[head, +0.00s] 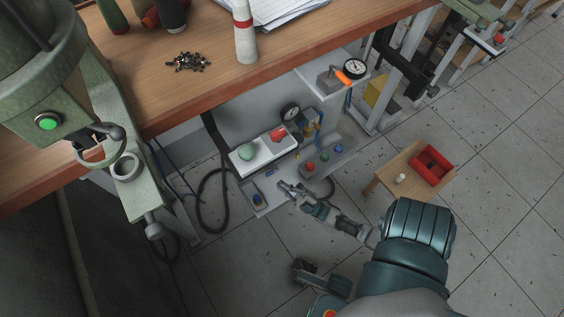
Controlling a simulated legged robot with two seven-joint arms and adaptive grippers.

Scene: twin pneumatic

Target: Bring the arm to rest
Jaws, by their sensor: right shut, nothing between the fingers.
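My right arm (408,238) comes in from the lower right and reaches up and to the left. Its right gripper (287,188) is shut and empty. It is in front of the pneumatic station under the bench, close to the small lower panel. A white box (262,155) there carries a green button (247,152) and a red button (278,133). A grey block (326,160) with small coloured buttons sits just right of the gripper. Whether the fingertips touch the panel I cannot tell. My left gripper does not show.
A wooden bench (215,95) with a white-and-red bottle (244,35) and loose screws (188,62) runs above. A green machine (120,165) stands left. A small wooden stool (388,180) with a red tray (432,168) stands right. The tiled floor at right is mostly open.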

